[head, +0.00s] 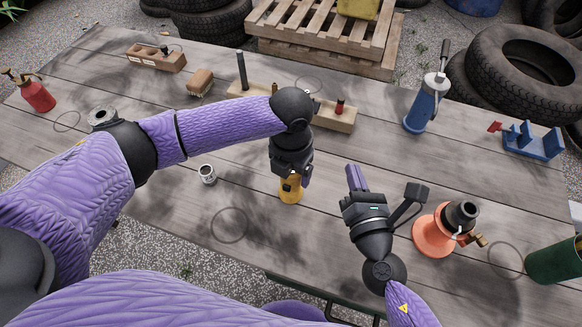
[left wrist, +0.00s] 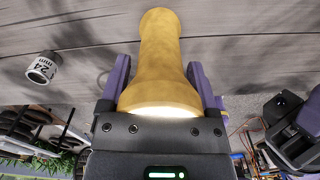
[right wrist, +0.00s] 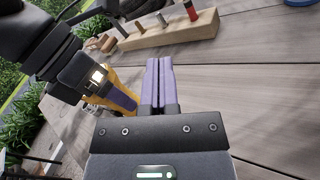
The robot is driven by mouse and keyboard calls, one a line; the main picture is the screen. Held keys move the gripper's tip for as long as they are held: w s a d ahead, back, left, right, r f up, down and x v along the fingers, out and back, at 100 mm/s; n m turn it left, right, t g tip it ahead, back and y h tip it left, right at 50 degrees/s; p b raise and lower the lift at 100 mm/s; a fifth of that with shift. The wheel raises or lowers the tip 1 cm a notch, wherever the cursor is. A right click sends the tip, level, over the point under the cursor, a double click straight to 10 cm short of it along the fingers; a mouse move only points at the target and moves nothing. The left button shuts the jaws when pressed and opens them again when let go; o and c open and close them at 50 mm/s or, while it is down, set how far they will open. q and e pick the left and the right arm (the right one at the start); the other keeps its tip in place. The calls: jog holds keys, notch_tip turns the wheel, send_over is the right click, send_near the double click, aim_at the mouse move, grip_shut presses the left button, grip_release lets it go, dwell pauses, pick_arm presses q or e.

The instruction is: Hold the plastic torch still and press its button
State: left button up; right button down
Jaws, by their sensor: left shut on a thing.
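The yellow plastic torch (head: 291,194) is below my left gripper (head: 292,181) near the middle of the table. In the left wrist view the torch (left wrist: 160,60) sits between the two purple fingers (left wrist: 160,85), its wide end toward my palm with a pale glow there. My left gripper is shut on it. In the right wrist view the torch (right wrist: 124,82) shows partly behind the left gripper. I cannot make out its button clearly. My right gripper (head: 356,178) is to the right of the torch, apart from it, its fingers (right wrist: 158,80) together and empty.
A grey socket (head: 207,174) stands left of the torch. An orange-red cone-shaped thing (head: 434,236) and a green can (head: 555,262) are at right. A wooden block with pegs (head: 335,120), a blue jack (head: 421,108) and a red spray bottle (head: 38,96) stand farther back.

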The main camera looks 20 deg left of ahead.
jog(key=s+a+f+g+y, duration=0.1)
jog(key=s+a, duration=0.2)
jog(key=s, duration=0.2)
jog(key=s+a+f+g+y, duration=0.1)
jog(key=s+a+f, duration=0.1)
jog(key=s+a, duration=0.2)
jog(key=s+a+f+n+g+y, duration=0.1)
jog(key=s+a+f+g, duration=0.1)
jog(key=s+a, duration=0.2)
jog(key=shift+s+a+f+y, duration=0.1)
jog(key=shift+s+y, duration=0.05)
jog(key=shift+s, duration=0.5)
jog(key=shift+s+f+y, duration=0.1)
jog(key=shift+s+y, duration=0.05)
jog(key=shift+s, duration=0.45)
jog(key=w, duration=0.8)
jog(key=shift+w, duration=0.25)
jog(key=shift+w, duration=0.45)
jog(key=shift+w, duration=0.3)
jog(key=shift+s, duration=0.8)
